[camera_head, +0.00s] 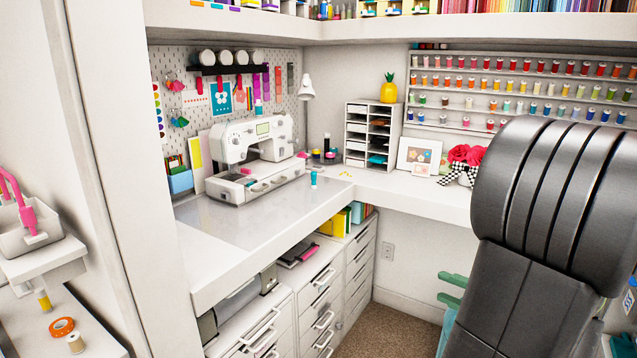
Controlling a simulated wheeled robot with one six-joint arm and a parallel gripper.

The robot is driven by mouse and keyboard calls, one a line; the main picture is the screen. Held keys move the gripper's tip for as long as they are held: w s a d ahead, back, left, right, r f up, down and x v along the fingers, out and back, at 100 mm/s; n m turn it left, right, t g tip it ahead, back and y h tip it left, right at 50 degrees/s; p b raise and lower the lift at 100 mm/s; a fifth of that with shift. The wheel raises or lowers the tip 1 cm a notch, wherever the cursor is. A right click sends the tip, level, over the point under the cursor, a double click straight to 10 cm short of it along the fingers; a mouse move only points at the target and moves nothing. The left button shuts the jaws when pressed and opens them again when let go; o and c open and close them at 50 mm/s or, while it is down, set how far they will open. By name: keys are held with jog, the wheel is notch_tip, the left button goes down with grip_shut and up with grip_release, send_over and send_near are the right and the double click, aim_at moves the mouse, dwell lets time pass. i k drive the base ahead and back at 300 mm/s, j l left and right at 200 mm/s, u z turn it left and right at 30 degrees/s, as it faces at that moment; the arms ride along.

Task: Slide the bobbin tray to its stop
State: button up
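No part in view is plainly the bobbin tray. A white sewing machine (247,150) stands on the white corner counter, with small handles low on its front (262,187). A small dark tray or stand (327,156) with colourful round items sits behind it to the right; I cannot tell whether either holds the bobbin tray. My gripper is not in view.
A large ribbed black shape (545,190) covers much of the right side. White drawers (318,300) stand below the counter (215,262). A white paper sorter (373,135) stands in the corner. A white wall panel (105,150) rises at left.

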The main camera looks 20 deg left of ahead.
aim_at(260, 186)
jog(key=i+l+u, duration=0.15)
jog(key=i+u, duration=0.2)
jog(key=i, duration=0.15)
jog(key=i+l+u, duration=0.35)
jog(key=i, duration=0.15)
jog(key=i+j+u, duration=0.2)
jog(key=i+u, duration=0.6)
jog(key=i, duration=0.2)
